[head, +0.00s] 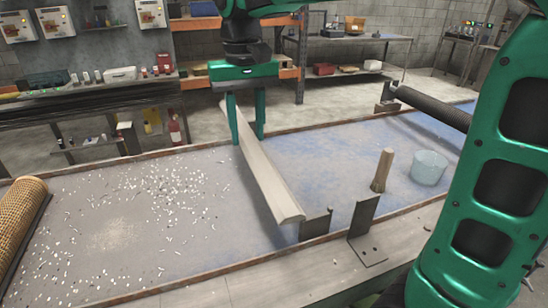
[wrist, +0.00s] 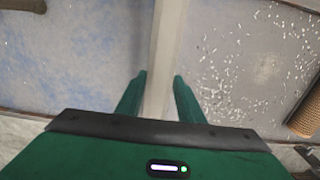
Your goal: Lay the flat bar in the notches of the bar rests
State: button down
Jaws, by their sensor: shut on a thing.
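My gripper (head: 247,140) points down over the long table and is shut on the pale flat bar (head: 265,180). The bar runs from my fingers toward the front rim, with its near end just left of a dark upright plate (head: 315,224). In the wrist view the bar (wrist: 163,45) passes between the two green fingers (wrist: 161,77). A notched-looking metal bracket (head: 363,217) stands on the front rim, right of the bar. Another dark upright (head: 388,92) stands at the far rim. I cannot tell clearly which of these are the bar rests, or the bar's height above the table.
A tan mesh tube (head: 20,215) lies at the left, and a dark mesh tube (head: 433,108) at the right. A wooden-handled thing (head: 382,170) and a clear tub (head: 428,168) stand right of the bar. White scraps (head: 160,195) litter the left tabletop.

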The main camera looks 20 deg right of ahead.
jog(key=shift+w+a+r, duration=0.45)
jog(key=shift+w, duration=0.15)
jog(key=shift+w+a+r, duration=0.4)
jog(key=shift+w+a, duration=0.05)
jog(key=shift+w, duration=0.4)
jog(key=w+d+f, duration=0.3)
jog(key=d+f, duration=0.7)
jog(key=shift+d+f, duration=0.3)
jog(key=shift+d, duration=0.1)
jog(key=shift+s+f, duration=0.1)
jog(key=c, duration=1.2)
grip_release()
